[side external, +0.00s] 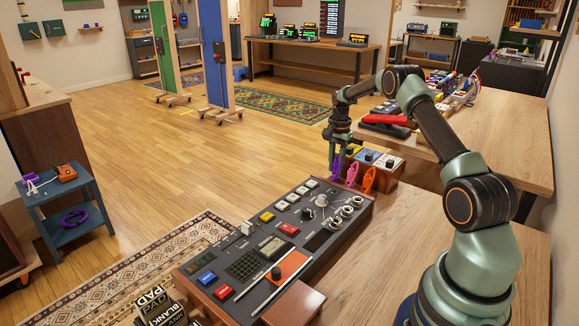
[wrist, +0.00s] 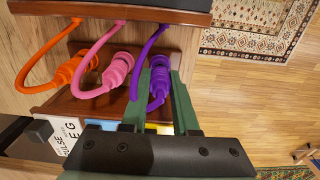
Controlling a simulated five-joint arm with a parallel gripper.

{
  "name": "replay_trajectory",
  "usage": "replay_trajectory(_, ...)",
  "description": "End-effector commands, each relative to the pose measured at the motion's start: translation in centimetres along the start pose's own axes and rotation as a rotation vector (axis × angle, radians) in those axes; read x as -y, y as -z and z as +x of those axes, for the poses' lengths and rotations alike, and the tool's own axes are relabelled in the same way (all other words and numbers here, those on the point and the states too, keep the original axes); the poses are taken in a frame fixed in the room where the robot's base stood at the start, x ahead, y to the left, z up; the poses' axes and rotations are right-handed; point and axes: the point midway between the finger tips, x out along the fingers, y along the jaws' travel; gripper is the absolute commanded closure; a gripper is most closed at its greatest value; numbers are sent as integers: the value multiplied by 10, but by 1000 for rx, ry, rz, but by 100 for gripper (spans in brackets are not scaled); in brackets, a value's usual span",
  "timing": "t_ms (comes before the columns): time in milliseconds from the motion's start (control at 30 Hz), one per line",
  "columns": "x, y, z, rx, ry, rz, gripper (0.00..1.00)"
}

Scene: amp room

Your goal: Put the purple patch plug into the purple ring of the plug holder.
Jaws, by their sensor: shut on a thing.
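The purple patch plug (wrist: 160,76) is between the two fingers of my gripper (wrist: 155,84) in the wrist view. My gripper is shut on it. A purple cable (wrist: 141,50) curves from it toward the console edge. In the side view my gripper (side external: 339,150) points down at the purple plug (side external: 336,164), at the left end of the row of plugs. The wooden plug holder (wrist: 67,106) lies under the row. The fingers and plug cover that part of it, so I cannot tell the purple ring apart or whether the plug is in it.
A pink plug (wrist: 117,70) and an orange plug (wrist: 80,72) with looped cables stand close beside the purple one. A row of coloured pedals (side external: 371,156) is just behind. The mixing console (side external: 270,245) is in front. Open floor lies to the left.

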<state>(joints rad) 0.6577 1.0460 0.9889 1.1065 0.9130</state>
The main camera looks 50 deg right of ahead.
Motion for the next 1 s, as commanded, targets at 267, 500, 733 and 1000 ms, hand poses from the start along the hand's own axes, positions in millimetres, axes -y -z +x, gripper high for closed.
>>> replay_trajectory(267,0,0,1,0,0,0,100)
replay_trajectory(500,0,0,6,0,0,0,100)
replay_trajectory(733,0,0,6,0,0,0,100)
replay_trajectory(1000,0,0,7,0,0,0,100)
